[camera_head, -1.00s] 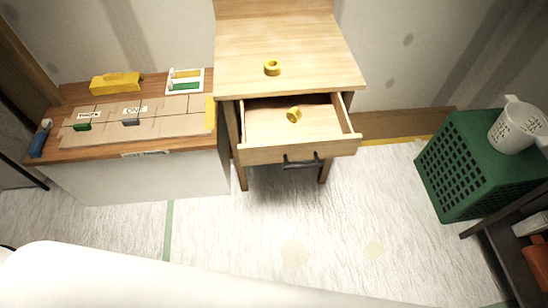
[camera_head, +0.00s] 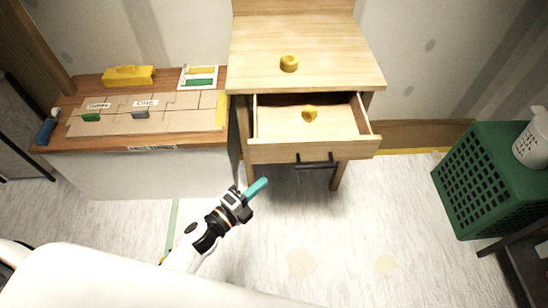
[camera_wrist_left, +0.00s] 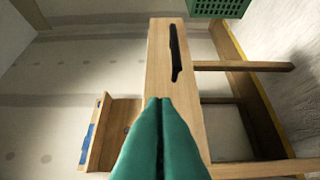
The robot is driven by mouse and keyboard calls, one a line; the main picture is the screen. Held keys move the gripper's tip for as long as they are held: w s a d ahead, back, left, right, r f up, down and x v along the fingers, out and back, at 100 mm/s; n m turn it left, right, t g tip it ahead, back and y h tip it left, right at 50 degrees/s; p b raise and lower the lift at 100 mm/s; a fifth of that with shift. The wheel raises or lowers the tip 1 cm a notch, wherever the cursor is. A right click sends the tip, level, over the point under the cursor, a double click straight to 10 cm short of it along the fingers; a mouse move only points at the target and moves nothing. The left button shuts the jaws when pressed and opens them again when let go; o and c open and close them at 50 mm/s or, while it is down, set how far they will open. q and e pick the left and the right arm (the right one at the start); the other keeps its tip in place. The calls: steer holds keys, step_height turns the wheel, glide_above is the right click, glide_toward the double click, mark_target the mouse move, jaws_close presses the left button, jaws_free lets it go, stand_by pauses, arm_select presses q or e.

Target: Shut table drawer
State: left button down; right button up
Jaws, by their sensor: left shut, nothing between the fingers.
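The wooden table (camera_head: 300,40) stands against the wall. Its drawer (camera_head: 312,150) is pulled out toward me, with a black bar handle on its front (camera_head: 316,164). A yellow ring-like object (camera_head: 310,114) lies inside the drawer. My left gripper (camera_head: 258,188) is shut and empty, in front of and below the drawer's left front corner in the head view. In the left wrist view, its green fingers (camera_wrist_left: 160,105) are together and point toward the drawer front (camera_wrist_left: 160,70), with the black handle (camera_wrist_left: 175,53) beyond the tips. My right gripper is not in view.
A yellow tape roll (camera_head: 289,64) sits on the tabletop. A low workbench (camera_head: 140,142) with a puzzle-like board stands left of the table. A green crate (camera_head: 490,180) with a white mug (camera_head: 532,142) stands at the right. The floor before the drawer is clear.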

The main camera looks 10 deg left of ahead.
arm_select(q)
steer(key=w, duration=0.3)
steer(key=w+d, duration=0.1)
steer(key=w, duration=0.2)
steer(key=w+d, duration=0.1)
steer(key=w, duration=0.1)
steer(key=shift+w+d, duration=0.15)
steer(key=shift+w, duration=0.7)
steer(key=shift+a, duration=0.2)
